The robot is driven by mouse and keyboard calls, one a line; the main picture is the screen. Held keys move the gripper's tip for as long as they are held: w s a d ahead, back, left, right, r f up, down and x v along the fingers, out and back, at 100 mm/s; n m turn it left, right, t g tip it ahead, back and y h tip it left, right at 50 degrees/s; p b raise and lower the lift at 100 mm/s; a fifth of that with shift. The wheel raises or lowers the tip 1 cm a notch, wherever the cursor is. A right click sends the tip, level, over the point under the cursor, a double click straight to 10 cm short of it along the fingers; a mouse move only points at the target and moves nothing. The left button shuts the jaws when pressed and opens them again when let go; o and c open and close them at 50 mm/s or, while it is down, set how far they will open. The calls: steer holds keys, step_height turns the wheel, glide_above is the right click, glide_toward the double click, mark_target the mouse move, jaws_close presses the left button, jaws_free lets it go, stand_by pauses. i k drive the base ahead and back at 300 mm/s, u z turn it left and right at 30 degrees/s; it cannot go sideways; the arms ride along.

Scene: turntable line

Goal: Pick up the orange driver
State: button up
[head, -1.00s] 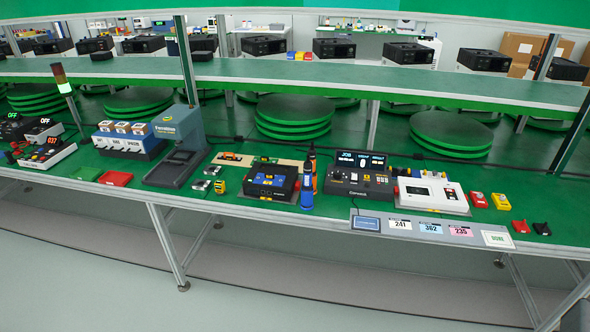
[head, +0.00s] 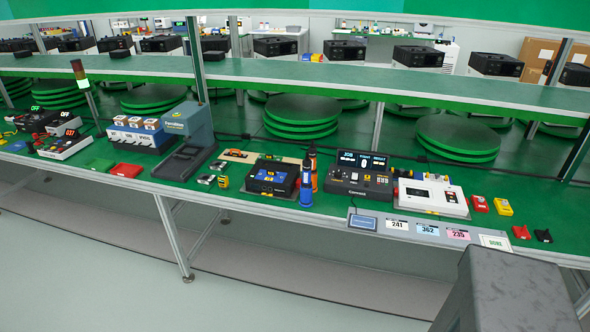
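The orange driver (head: 314,177) stands upright on the green bench, with a dark top and an orange body. A blue driver (head: 305,192) stands just in front of it and hides part of its lower left side. Both are between a black box with blue and yellow parts (head: 271,189) on the left and a dark console with lit displays (head: 357,188) on the right. My gripper is not in view; a dark grey part of my own arm fills the lower right corner.
A white device (head: 430,197) stands right of the console. A strip with number cards (head: 428,229) runs along the bench front. A raised shelf (head: 330,75) and its posts are behind. The floor (head: 90,270) in front is clear.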

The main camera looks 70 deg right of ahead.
mark_target(312, 149)
steer(key=z, duration=0.6)
steer(key=k, duration=0.15)
steer(key=u, duration=2.55)
steer(key=k, duration=1.45)
steer(key=z, duration=1)
